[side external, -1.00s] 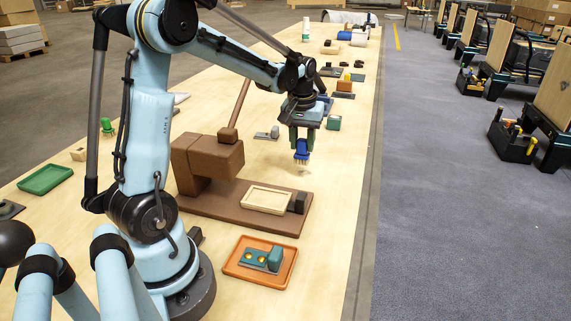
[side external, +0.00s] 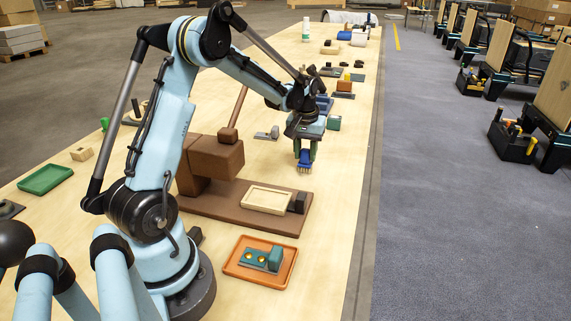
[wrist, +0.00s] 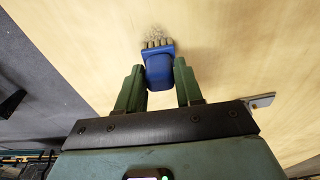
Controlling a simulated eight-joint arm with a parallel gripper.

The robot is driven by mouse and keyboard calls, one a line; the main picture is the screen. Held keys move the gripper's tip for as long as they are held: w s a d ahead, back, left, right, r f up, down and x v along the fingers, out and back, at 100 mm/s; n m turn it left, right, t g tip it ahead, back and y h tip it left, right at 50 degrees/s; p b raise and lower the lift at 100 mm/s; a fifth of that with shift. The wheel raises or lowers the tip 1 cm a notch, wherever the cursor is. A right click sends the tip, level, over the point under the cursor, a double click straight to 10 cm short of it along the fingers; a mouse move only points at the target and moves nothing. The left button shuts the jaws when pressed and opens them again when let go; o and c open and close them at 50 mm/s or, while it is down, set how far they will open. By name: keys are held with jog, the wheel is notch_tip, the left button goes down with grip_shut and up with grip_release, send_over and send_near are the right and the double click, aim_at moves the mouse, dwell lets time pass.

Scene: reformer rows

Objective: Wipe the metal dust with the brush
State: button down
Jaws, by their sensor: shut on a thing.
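A blue brush (wrist: 160,72) with pale bristles is held between the two green fingers of my gripper (wrist: 160,88) in the wrist view. In the side view my gripper (side external: 304,160) points down over the table behind the brown press, and the brush (side external: 304,167) shows below its fingers. The grey metal dust (wrist: 157,32) is a small speckled patch on the wood, just beyond the bristle tips in the wrist view. The bristles look to be at or very near the table; I cannot tell if they touch. In the side view the dust is not clearly visible.
A brown press (side external: 214,160) with a pale tray (side external: 267,199) on its base stands nearer the camera. An orange tray (side external: 238,270) with a green part lies in front. The table's right edge is close.

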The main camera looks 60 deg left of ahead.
jog(key=shift+w+a, duration=0.85)
jog(key=shift+w, duration=0.05)
jog(key=shift+s+d, duration=2.2)
jog(key=shift+s, duration=0.3)
jog(key=shift+a, duration=0.25)
jog(key=shift+w+a, duration=2.15)
jog(key=shift+s+d, duration=2.05)
jog(key=shift+d, duration=0.05)
jog(key=shift+s+d+r, duration=0.1)
jog(key=shift+s+r, duration=0.05)
jog(key=shift+r, duration=0.4)
jog(key=shift+s+d+r, duration=0.1)
jog(key=shift+r, duration=3.35)
